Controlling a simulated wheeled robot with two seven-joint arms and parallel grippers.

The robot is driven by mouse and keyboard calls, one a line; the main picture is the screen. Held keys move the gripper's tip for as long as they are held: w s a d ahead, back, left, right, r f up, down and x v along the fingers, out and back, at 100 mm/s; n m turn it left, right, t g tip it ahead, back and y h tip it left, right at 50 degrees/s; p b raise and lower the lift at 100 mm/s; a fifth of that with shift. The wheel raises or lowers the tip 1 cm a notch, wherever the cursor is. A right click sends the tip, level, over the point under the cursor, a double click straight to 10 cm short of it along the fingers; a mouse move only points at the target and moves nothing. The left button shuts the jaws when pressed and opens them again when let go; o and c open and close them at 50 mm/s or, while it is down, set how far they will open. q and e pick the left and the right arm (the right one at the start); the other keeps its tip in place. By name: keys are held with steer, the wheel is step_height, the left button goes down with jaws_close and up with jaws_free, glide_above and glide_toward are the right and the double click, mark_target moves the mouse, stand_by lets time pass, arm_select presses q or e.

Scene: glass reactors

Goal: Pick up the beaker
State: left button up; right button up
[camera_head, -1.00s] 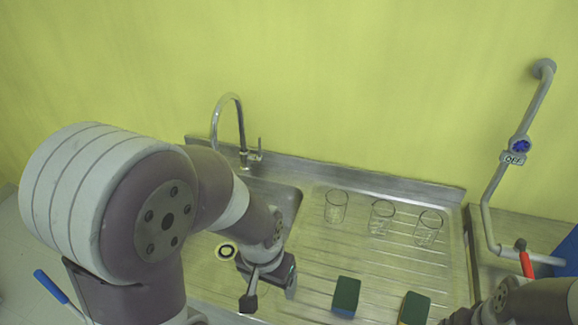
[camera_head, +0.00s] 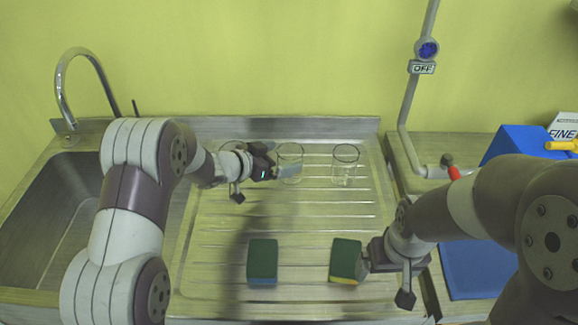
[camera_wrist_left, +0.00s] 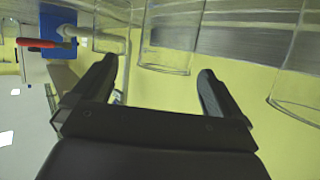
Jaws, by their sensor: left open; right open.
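Three clear glass beakers stand in a row at the back of the ribbed steel drainboard. The middle beaker (camera_head: 290,154) and right beaker (camera_head: 345,165) show plainly; the left beaker (camera_head: 231,146) is partly hidden behind my left arm. My left gripper (camera_head: 287,172) is open and overlaps the lower part of the middle beaker in the head view. In the left wrist view, the middle beaker (camera_wrist_left: 172,40) appears ahead of the gap between the open fingers (camera_wrist_left: 155,80), with nothing held. My right gripper (camera_head: 364,262) is open, close beside the right sponge; whether it touches is unclear.
The sink basin (camera_head: 50,220) and faucet (camera_head: 85,60) are at left. A pipe with a red-handled valve (camera_head: 452,172) stands at right.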

mark_target(299, 152)
arm_select(q)
steer(key=x, duration=0.3)
steer(key=p+x, duration=0.1)
steer(key=x, duration=0.3)
steer(key=shift+w+a+f, duration=0.1)
steer(key=shift+a+f, duration=0.1)
steer(key=shift+a, duration=0.1)
steer(key=shift+r, duration=0.1)
steer(key=c, duration=1)
